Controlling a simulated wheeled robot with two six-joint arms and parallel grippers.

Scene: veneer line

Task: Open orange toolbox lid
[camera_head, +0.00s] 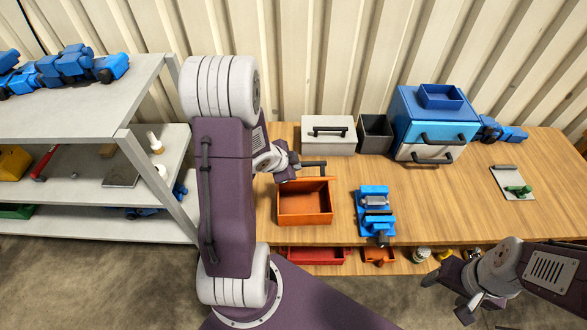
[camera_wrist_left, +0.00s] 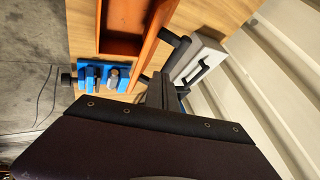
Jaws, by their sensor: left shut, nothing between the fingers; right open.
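The orange toolbox (camera_head: 304,222) stands on the wooden table with its inside exposed and looking empty. Its lid (camera_head: 308,184) is raised at the back edge, and a dark bar handle (camera_head: 313,164) shows behind it. The left wrist view shows the lid (camera_wrist_left: 148,45) tilted up beside the open box (camera_wrist_left: 122,47), with the dark handle (camera_wrist_left: 176,50) on its outer side. My left gripper (camera_head: 287,173) is shut and empty, close to the lid's left back corner; whether it touches the lid is unclear. My right gripper (camera_head: 447,296) is open and empty at the table's front right.
A grey-white box (camera_head: 328,146) with a dark handle stands behind the toolbox, beside a dark bin (camera_head: 375,134) and a blue drawer cabinet (camera_head: 432,115). A blue vise (camera_head: 375,210) stands right of the toolbox. A shelf (camera_head: 90,114) is at left.

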